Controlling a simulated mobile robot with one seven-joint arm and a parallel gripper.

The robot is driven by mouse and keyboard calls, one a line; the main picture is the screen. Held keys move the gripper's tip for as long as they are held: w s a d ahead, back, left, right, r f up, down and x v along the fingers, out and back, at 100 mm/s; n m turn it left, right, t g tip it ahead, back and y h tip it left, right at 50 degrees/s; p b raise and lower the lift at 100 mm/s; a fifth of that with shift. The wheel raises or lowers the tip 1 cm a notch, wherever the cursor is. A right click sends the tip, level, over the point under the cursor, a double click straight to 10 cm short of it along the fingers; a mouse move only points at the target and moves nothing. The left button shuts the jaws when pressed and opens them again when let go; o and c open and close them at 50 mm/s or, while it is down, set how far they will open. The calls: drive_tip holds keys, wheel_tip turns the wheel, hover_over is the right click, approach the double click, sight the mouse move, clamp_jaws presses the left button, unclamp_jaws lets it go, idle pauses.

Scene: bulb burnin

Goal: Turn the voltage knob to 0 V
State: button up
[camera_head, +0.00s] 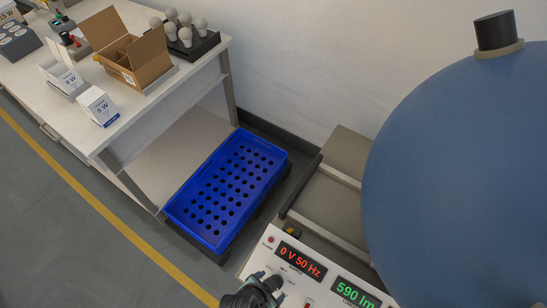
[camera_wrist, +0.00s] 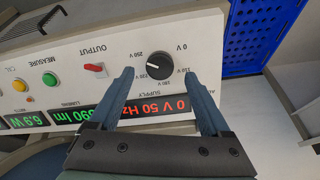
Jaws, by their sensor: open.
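The black voltage knob (camera_wrist: 159,66) is on the white supply panel (camera_wrist: 60,60), which appears upside down in the wrist view. Marks such as 0 V and 250 V ring the knob; a pale line crosses its face, but its exact setting is hard to read. The red supply display (camera_wrist: 155,110) reads 0 V 50 Hz, also in the head view (camera_head: 300,262). My gripper (camera_wrist: 158,74) is open, its fingertips on either side of the knob with visible gaps. In the head view my gripper (camera_head: 262,288) is over the panel's lower left and hides the knob.
A red output switch (camera_wrist: 95,69) and yellow and green buttons (camera_wrist: 49,78) sit beside the knob. A green display (camera_head: 355,294) reads 590 lm. A large blue sphere (camera_head: 460,170) stands right. A blue crate (camera_head: 185,222) lies beside the workbench (camera_head: 140,120).

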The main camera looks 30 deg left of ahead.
sight(276, 282)
drive_tip(key=shift+x, duration=1.95)
clamp_jaws()
